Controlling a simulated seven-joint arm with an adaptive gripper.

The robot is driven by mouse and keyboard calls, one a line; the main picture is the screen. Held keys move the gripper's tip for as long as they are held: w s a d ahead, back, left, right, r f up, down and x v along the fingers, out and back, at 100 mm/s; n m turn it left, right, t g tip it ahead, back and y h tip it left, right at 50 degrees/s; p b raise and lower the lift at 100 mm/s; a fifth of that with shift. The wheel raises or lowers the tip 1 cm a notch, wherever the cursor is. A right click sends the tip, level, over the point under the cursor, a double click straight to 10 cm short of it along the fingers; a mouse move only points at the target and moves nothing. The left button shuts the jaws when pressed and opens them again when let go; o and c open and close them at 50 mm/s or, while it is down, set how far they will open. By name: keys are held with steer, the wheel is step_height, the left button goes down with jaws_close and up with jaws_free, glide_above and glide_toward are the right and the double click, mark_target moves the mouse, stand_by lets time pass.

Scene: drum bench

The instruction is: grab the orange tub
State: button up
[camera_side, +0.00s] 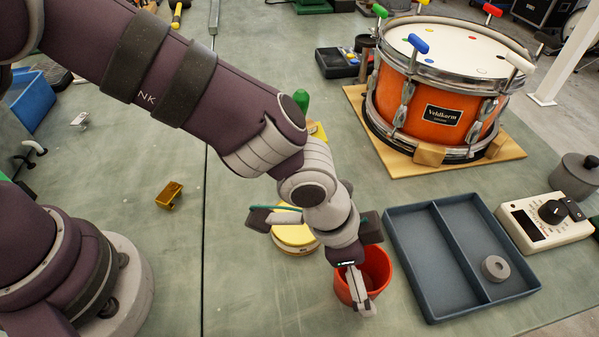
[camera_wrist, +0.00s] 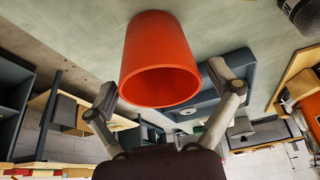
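The orange tub (camera_side: 377,268) stands upright on the green bench, left of the blue-grey tray. In the wrist view the tub (camera_wrist: 158,58) fills the upper middle with its open mouth towards the camera. My gripper (camera_side: 360,296) is pointed down at the tub, and one finger crosses in front of its near side in the side view. In the wrist view my gripper (camera_wrist: 165,84) is open, with one finger on each side of the tub and small gaps seeming to show. The far finger is mostly hidden in the side view.
The divided blue-grey tray (camera_side: 437,267) lies close to the right, with a grey ring (camera_side: 495,268) in it. An orange drum (camera_side: 440,95) stands behind.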

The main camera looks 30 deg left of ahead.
steer(key=c, duration=0.7)
